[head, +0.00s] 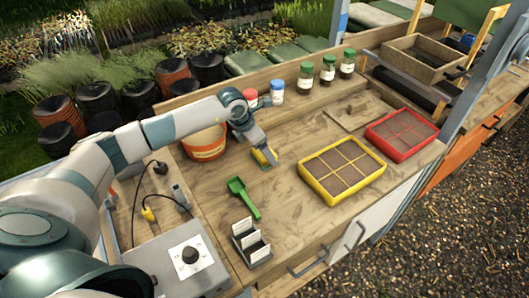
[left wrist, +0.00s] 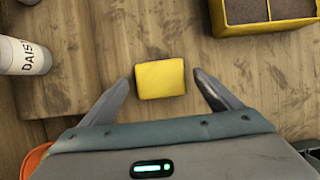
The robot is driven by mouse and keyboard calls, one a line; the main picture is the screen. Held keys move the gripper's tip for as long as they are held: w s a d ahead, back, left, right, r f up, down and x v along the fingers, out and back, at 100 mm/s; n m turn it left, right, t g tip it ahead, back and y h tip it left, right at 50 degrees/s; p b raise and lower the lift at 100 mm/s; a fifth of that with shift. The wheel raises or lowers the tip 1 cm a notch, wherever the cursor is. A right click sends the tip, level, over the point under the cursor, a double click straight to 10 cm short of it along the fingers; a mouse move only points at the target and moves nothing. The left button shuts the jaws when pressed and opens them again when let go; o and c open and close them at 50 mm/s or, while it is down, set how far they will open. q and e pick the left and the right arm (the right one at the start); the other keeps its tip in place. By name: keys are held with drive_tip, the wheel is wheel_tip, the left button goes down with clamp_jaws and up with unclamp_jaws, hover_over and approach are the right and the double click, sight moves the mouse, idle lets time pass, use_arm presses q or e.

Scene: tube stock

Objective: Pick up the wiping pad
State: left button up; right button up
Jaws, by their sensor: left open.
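The wiping pad is a small yellow block. In the left wrist view the yellow pad (left wrist: 160,79) lies between the two fingers of my left gripper (left wrist: 162,84), with a gap on each side. In the head view the pad (head: 262,156) shows partly at the end of my left gripper (head: 265,157), which hides some of it. The left gripper is open and points down at the worktop. I cannot tell its exact height above the pad. My right gripper is in neither view.
On the wooden worktop (head: 300,210) stand an orange bucket (head: 204,144), a white bottle (head: 277,92), several green-lidded jars (head: 327,71), a yellow tray (head: 318,192), a red tray (head: 418,153), a green scoop (head: 243,197) and a label holder (head: 252,240). Bare wood surrounds the pad.

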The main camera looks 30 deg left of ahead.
use_arm(q)
drive_tip(key=shift+w+d+f, duration=0.1)
drive_tip(key=shift+w+f, duration=0.05)
drive_tip(key=shift+f, duration=0.35)
drive_tip(key=c, duration=1.1)
drive_tip(key=shift+r, duration=0.1)
drive_tip(key=shift+c, duration=0.2)
drive_tip(key=shift+r+b, duration=0.5)
drive_tip(key=shift+r, duration=0.05)
wheel_tip(320, 180, up, 2)
drive_tip(key=shift+r+b, duration=0.15)
drive_tip(key=shift+b, duration=0.6)
drive_tip(key=s+d+r+b, duration=0.4)
drive_tip(key=d+r, duration=0.3)
drive_tip(key=d, duration=0.3)
drive_tip(key=shift+s+r, duration=0.25)
drive_tip(key=shift+s, duration=0.65)
